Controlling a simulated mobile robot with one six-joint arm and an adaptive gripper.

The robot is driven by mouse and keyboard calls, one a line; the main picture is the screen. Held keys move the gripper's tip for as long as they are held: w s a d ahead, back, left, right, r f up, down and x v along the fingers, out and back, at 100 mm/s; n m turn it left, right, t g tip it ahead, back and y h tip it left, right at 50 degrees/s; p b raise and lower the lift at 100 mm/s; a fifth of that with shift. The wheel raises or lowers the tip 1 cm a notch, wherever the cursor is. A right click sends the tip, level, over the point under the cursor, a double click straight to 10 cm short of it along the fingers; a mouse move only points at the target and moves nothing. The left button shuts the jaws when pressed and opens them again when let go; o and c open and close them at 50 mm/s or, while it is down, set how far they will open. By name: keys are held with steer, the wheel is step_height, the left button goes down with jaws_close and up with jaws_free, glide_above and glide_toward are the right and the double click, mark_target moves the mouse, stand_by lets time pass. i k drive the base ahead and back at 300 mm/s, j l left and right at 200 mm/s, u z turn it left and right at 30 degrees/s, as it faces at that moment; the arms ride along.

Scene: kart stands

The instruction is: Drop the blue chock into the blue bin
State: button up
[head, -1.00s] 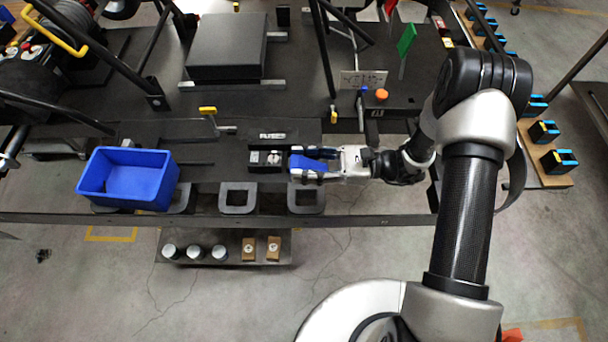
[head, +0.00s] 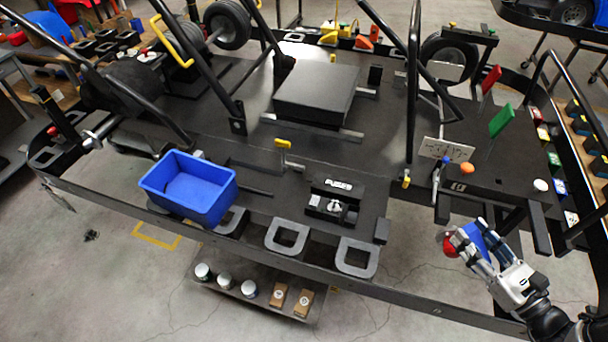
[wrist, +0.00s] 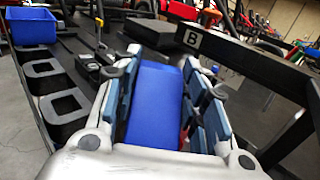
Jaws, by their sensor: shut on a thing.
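The blue chock (head: 475,238) is between the fingers of my gripper (head: 468,240) at the lower right of the head view. In the wrist view my gripper (wrist: 160,95) is shut on the blue chock (wrist: 155,104), which lies lengthwise between the dark blue finger pads. The blue bin (head: 205,207) stands on the kart deck at left in the head view, well apart from the gripper. It looks empty. The bin also shows at the top left of the wrist view (wrist: 32,30).
A black FUSES box (head: 331,204) sits on the deck between bin and gripper. A black raised block (head: 315,97) and upright bars stand farther back. Red and green flags (head: 500,121) stand at right. A red round thing (head: 449,244) shows beside my fingertips.

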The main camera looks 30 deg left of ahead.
mark_target(204, 195)
steer(key=u, duration=2.2)
